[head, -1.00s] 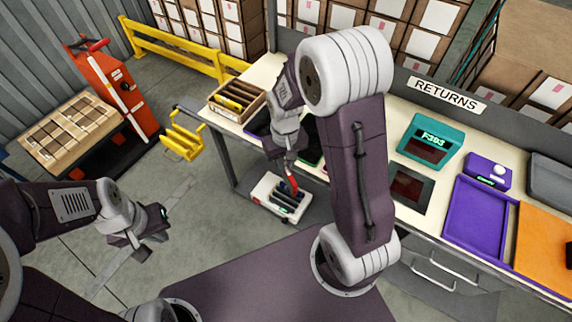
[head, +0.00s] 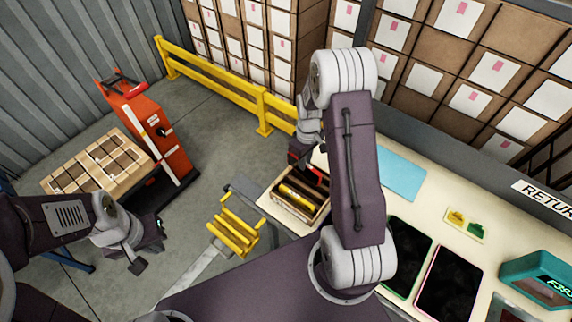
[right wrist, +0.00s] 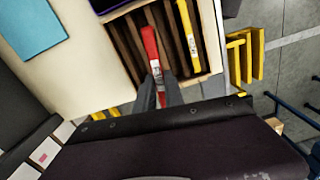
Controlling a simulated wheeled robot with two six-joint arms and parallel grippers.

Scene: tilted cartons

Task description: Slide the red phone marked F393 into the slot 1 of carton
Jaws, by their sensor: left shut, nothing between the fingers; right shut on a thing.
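The red phone (head: 318,172) is in my right gripper (head: 303,157), over the far side of the wooden carton (head: 288,212). In the right wrist view the phone (right wrist: 150,48) stands edge-on between the fingertips (right wrist: 160,78), roughly in line with the carton's brown dividers (right wrist: 130,45). I cannot tell whether its lower edge is inside a slot. A yellow phone (head: 297,196) sits in another slot; it also shows in the right wrist view (right wrist: 187,35). No slot number or F393 mark is readable on carton or phone. My left gripper (head: 148,254) is shut and empty, away from the bench.
The carton stands at the bench's left end. A blue sheet (head: 400,172) lies beyond my right arm, and dark tablets (head: 448,285) lie nearer. A yellow rack (head: 235,232) is left of the carton. Stacked boxes stand behind.

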